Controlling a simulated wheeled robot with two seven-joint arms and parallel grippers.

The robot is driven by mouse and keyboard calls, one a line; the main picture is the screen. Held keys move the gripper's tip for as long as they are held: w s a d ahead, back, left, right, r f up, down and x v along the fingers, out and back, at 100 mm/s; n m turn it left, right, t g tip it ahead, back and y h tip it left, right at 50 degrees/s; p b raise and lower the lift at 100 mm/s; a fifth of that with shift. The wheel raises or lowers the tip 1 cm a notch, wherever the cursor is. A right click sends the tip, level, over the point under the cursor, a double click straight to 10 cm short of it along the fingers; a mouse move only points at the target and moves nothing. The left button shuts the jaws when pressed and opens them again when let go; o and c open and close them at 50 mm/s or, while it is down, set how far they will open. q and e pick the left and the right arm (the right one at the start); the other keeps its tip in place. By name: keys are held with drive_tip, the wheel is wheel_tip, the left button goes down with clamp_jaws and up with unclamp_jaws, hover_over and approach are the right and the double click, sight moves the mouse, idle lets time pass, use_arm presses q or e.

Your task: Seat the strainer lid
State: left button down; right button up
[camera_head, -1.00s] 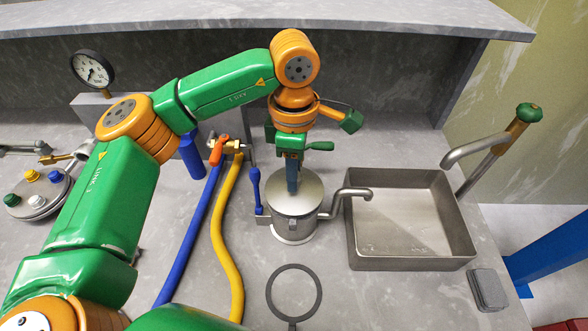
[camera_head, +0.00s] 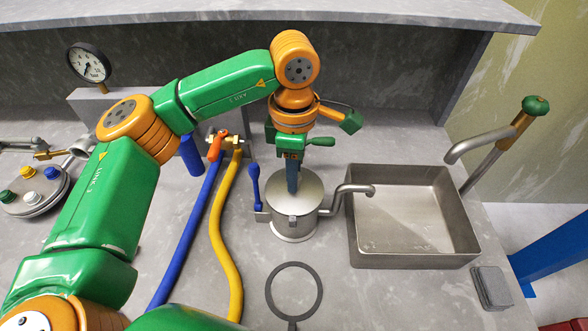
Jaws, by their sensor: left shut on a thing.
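A round grey metal pail (camera_head: 293,226) stands on the bench in the middle of the camera_head view. A flat grey lid (camera_head: 312,190) covers its top and looks level. I cannot tell from here whether it is fully down in the rim. My left gripper (camera_head: 292,188) points straight down over the middle of the lid. Its blue fingers are shut at the lid's centre, and the part between them is hidden. My right gripper is not in view.
A curved spout (camera_head: 352,190) runs from the pail towards a steel basin (camera_head: 463,225) on the right. A blue lever (camera_head: 256,186) stands left of the pail. Blue and yellow hoses (camera_head: 220,235) lie further left. A dark ring (camera_head: 293,290) lies in front.

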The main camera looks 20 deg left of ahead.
use_arm(q)
drive_tip(key=c, duration=0.5)
unclamp_jaws()
wheel_tip(320, 180, up, 7)
drive_tip(key=shift+s+r+b, duration=0.1)
drive_tip(key=shift+b, duration=0.25)
